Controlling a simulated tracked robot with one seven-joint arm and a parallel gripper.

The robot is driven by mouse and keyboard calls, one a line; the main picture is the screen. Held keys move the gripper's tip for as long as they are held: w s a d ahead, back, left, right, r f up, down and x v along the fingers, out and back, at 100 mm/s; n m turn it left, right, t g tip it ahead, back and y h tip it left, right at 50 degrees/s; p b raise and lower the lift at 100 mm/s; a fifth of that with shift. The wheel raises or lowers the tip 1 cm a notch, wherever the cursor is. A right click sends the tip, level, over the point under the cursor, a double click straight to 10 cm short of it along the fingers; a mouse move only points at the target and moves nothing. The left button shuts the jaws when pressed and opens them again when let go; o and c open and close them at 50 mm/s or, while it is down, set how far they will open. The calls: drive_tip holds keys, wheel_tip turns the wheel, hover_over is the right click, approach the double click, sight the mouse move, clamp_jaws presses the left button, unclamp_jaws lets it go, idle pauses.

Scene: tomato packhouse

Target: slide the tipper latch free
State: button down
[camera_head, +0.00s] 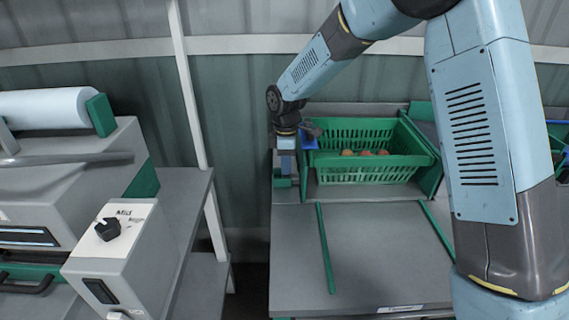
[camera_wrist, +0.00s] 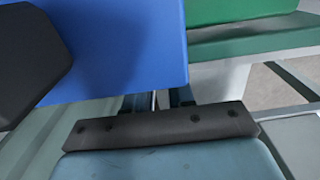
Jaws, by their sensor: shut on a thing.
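My gripper (camera_head: 286,162) points down at the left end of the tipper, beside the green crate. It is shut on the tipper latch, but the gripped part is mostly hidden. In the wrist view, the dark fingers (camera_wrist: 167,99) run close together and pass out of sight behind a blue plate (camera_wrist: 120,50). The blue plate also shows in the head view (camera_head: 308,142), just right of my gripper. A dark faceted knob (camera_wrist: 28,60) stands in front of the plate at the left of the wrist view. The green crate (camera_head: 365,174) sits level in the tipper and holds several red tomatoes.
A grey table (camera_head: 385,245) with thin green rails (camera_head: 326,250) lies in front of the crate and is otherwise clear. At left stands a grey machine with a black dial (camera_head: 108,229) and a white roll (camera_head: 45,108). A white post (camera_head: 188,85) rises between them.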

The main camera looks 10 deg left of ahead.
idle(0.3)
drive_tip(key=shift+s+a, duration=0.25)
drive_tip(key=shift+a, duration=0.6)
drive_tip(key=shift+s+a, duration=0.2)
drive_tip(key=shift+a, duration=0.65)
drive_tip(key=c, duration=1)
unclamp_jaws()
drive_tip(key=shift+o, duration=0.2)
wheel_tip(320, 180, up, 14)
drive_tip(key=shift+f, duration=0.2)
